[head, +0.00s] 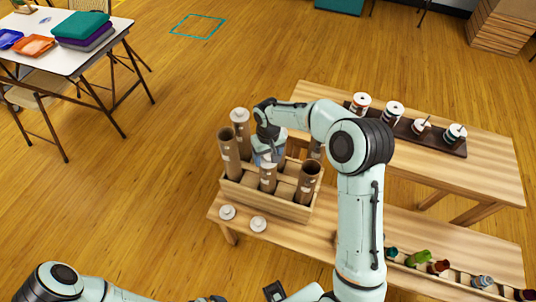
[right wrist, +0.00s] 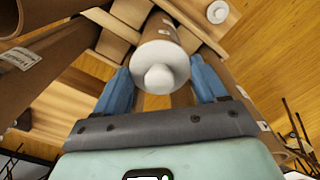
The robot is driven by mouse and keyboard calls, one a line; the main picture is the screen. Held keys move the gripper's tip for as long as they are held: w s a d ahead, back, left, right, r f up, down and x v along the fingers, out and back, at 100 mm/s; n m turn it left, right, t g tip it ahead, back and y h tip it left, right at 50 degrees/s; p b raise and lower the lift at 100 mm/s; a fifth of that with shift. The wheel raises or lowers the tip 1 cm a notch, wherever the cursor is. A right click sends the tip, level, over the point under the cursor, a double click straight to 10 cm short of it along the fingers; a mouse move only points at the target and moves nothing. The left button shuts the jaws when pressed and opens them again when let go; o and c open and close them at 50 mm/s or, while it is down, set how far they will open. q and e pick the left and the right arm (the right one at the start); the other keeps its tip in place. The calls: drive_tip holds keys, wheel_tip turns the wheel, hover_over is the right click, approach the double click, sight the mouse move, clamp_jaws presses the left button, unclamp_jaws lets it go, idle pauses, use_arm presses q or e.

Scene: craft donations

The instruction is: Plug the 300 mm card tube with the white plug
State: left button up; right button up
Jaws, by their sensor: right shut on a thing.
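My right gripper (head: 266,160) points down over the wooden crate (head: 262,206). It is shut on a white plug (right wrist: 160,76), a round disc with a knob, between its blue fingers (right wrist: 162,88). The plug lines up with the top of a brown card tube (right wrist: 158,28); I cannot tell whether it is seated. In the head view a short tube (head: 268,181) stands just below the fingers. Other tubes stand around it, such as a front right one (head: 308,182) and a left one (head: 229,152). Tube lengths on the labels are unreadable.
Two loose white plugs, one left (head: 227,212) and one right (head: 258,224), lie on the bench before the crate. A capped tube (head: 240,128) stands at the back left. A dark tray (head: 410,130) with several pots is behind my right arm; a bottle rack (head: 440,275) is front right.

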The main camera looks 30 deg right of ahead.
sight(268, 155)
use_arm(q)
drive_tip(key=shift+s+f, duration=0.1)
drive_tip(key=shift+f, duration=0.05)
use_arm(e)
drive_tip(key=shift+f, duration=0.2)
drive_tip(key=o, duration=0.7)
drive_tip(key=shift+o, duration=0.2)
drive_tip(key=shift+r+p, duration=1.35)
drive_tip(key=shift+r, duration=1.65)
use_arm(q)
drive_tip(key=w+r+p, duration=0.2)
drive_tip(key=w+r, duration=0.3)
drive_tip(key=r, duration=0.1)
drive_tip(key=shift+r+t, duration=0.2)
drive_tip(key=shift+t, duration=0.1)
use_arm(e)
wheel_tip(268, 155, up, 5)
drive_tip(key=shift+r, duration=0.1)
